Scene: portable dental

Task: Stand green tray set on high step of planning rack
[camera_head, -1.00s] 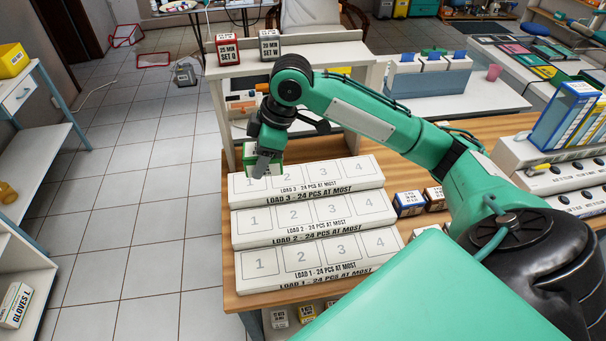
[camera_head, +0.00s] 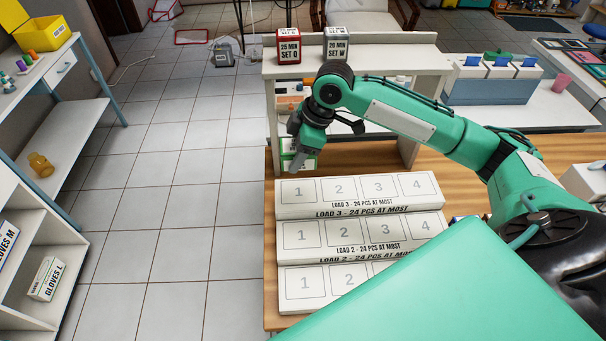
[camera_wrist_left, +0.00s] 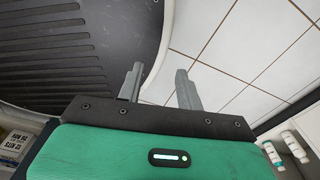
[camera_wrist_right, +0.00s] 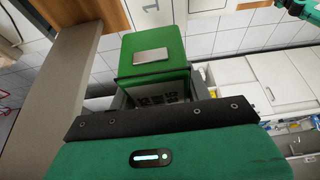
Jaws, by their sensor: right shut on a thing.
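The green tray set (camera_head: 299,162) is a small box with a green edge and white label. My right gripper (camera_head: 296,148) is shut on it, behind and above the left end of the high step. The right wrist view shows its green face (camera_wrist_right: 165,44) with a grey plate; my fingers are mostly hidden. The white planning rack has three steps, each with numbered places. The high step (camera_head: 321,193) is marked LOAD 3, and no box stands on its visible places. My left gripper (camera_wrist_left: 159,88) is open and empty, seen only in the left wrist view.
Behind the rack stands a white shelf unit (camera_head: 373,66) carrying a red SET Q box (camera_head: 289,47) and a grey SET W box (camera_head: 337,44). The middle step (camera_head: 312,254) looks clear. A side shelf (camera_head: 71,120) stands at the left.

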